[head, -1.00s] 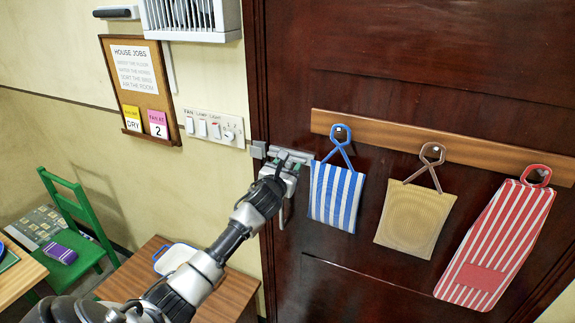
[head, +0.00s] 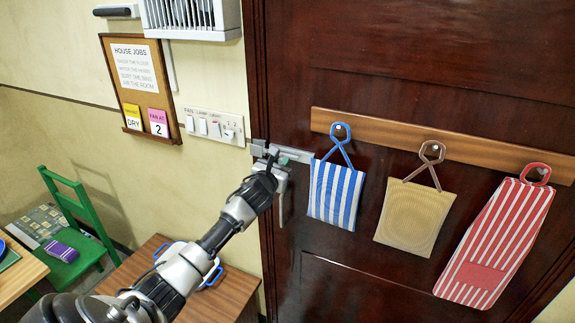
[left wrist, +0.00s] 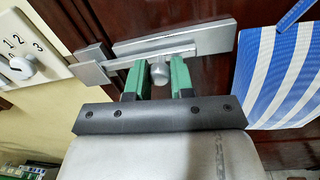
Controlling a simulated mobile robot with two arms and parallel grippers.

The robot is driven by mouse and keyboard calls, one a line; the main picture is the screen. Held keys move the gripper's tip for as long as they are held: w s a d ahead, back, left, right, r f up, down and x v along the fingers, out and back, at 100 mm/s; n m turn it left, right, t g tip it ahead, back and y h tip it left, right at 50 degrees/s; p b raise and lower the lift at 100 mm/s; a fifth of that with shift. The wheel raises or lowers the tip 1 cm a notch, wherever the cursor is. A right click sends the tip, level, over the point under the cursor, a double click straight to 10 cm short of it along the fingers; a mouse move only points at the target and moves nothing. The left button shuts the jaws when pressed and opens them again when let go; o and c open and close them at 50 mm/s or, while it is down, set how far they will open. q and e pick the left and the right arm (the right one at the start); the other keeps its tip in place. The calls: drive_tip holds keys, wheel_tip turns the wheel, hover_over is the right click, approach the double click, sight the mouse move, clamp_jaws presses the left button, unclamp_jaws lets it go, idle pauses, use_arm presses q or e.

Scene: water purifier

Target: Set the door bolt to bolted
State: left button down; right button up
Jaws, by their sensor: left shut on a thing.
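The silver door bolt (head: 297,153) is on the left edge of the dark red door (head: 420,65). In the left wrist view the bolt's bar (left wrist: 185,50) lies along its backplate (left wrist: 160,41), and its left end reaches the keeper block (left wrist: 92,62) at the door frame. How deep it sits in the keeper I cannot tell. My left gripper (head: 273,163) is at the bolt. The left wrist view shows its green fingers (left wrist: 159,82) on both sides of the round bolt knob (left wrist: 159,73), shut on it. My right gripper is not in view.
A blue-striped bag (head: 336,195) hangs just right of the bolt. A tan bag (head: 415,217) and a red-striped bag (head: 495,243) hang further right. A switch panel (head: 214,127) is on the wall at left. A small wooden table (head: 235,292) stands below.

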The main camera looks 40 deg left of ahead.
use_arm(q)
drive_tip(key=shift+s+a, duration=0.2)
drive_tip(key=shift+a, duration=0.7)
drive_tip(key=c, duration=1.3)
unclamp_jaws()
drive_tip(key=shift+a, duration=0.1)
drive_tip(key=o, duration=0.3)
drive_tip(key=shift+s+a, duration=0.1)
drive_tip(key=shift+a, duration=0.05)
